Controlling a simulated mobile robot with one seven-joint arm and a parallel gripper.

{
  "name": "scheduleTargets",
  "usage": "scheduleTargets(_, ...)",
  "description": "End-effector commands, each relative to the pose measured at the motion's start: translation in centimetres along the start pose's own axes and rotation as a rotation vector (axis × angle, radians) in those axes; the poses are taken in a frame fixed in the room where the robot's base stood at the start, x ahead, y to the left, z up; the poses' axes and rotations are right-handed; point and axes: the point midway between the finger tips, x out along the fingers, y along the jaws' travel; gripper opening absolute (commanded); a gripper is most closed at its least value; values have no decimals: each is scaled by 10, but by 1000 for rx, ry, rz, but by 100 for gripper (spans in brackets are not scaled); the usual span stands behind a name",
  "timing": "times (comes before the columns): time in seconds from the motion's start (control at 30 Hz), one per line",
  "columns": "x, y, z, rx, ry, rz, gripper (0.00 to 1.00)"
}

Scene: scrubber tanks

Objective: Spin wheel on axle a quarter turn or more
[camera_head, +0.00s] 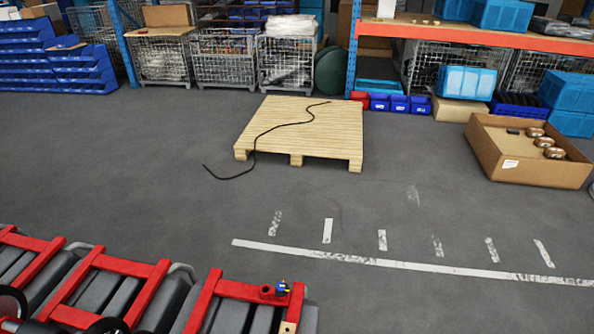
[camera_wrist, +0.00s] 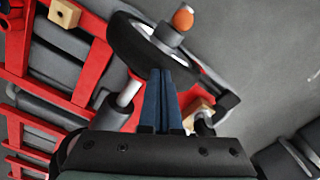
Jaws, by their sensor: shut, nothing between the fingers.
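A wheel with a black tyre (camera_wrist: 130,42) and a pale rim shows at the top of the wrist view. A grey axle (camera_wrist: 168,34) with a round orange end sticks out of its middle. My gripper (camera_wrist: 160,74) is shut and empty, its blue fingers pointing up at the wheel's lower edge. The tips overlap the wheel in the picture; I cannot tell whether they touch it. Part of the wheel's lower side is hidden behind the fingers. In the head view, dark wheels (camera_head: 12,303) show at the lower left edge, partly cut off. My gripper is not in the head view.
Red frames (camera_head: 120,272) with grey tanks stand along the lower left. A wooden block (camera_wrist: 198,110) sits right beside my fingers. A pallet (camera_head: 300,130) with a black cable lies on the floor, with a cardboard box (camera_head: 490,160) at right. The middle floor is clear.

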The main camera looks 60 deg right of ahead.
Motion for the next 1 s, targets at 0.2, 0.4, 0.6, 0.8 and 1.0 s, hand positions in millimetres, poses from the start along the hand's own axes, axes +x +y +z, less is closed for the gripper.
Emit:
scheduleTargets(0.2,3,15,8,1,1,0,0)
scheduleTargets(0.4,2,15,9,0,1,-1,0)
scheduleTargets(0.6,5,20,11,0,0,1,0)
scheduleTargets(0.8,11,33,19,2,0,2,0)
scheduleTargets(1.0,11,35,20,0,2,-3,0)
